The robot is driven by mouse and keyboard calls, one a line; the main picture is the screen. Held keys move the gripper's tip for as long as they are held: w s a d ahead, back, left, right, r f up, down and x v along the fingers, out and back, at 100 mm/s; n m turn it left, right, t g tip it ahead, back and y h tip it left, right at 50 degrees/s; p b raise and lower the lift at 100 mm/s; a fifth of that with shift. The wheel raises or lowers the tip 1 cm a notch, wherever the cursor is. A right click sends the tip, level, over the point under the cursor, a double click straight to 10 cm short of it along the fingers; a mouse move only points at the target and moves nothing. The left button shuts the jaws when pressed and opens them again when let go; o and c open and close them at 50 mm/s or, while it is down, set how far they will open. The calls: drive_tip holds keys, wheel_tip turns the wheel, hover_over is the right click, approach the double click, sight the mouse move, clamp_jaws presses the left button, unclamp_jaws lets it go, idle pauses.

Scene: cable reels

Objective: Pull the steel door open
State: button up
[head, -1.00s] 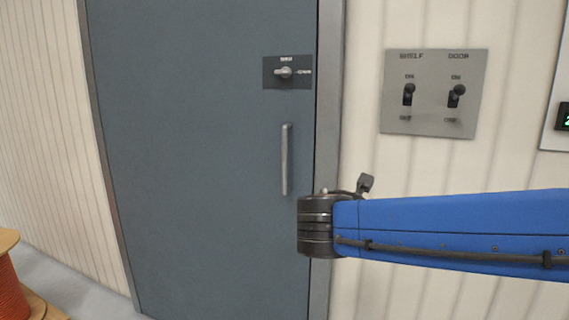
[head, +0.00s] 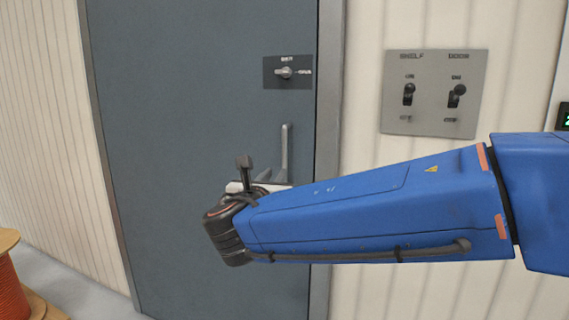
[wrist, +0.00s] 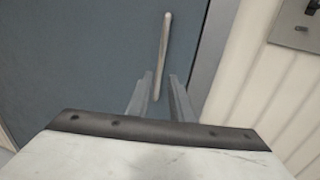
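The steel door (head: 190,120) is a blue-grey panel, shut in its grey frame. Its vertical bar handle (head: 287,150) is on the right side of the door, below a small dark latch plate with a knob (head: 286,72). In the head view my arm hides the handle's lower part. In the wrist view the handle (wrist: 162,55) runs down towards the space between the two fingers of my gripper (wrist: 160,90). The fingers are apart, with door surface showing between them. I cannot tell whether the handle's lower end lies between them. In the head view the gripper is mostly hidden behind my wrist.
A grey switch panel (head: 433,93) marked shelf and door, with two black toggles, is on the ribbed cream wall to the right. A reel of orange cable (head: 9,285) stands on the floor at lower left. A green display shows at the right edge.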

sight(284, 163)
drive_tip(key=w, duration=0.4)
drive_tip(key=w+d, duration=0.1)
drive_tip(key=w, duration=0.3)
drive_tip(key=w+d, duration=0.1)
drive_tip(key=w, duration=0.3)
drive_tip(key=shift+w, duration=0.4)
clamp_jaws()
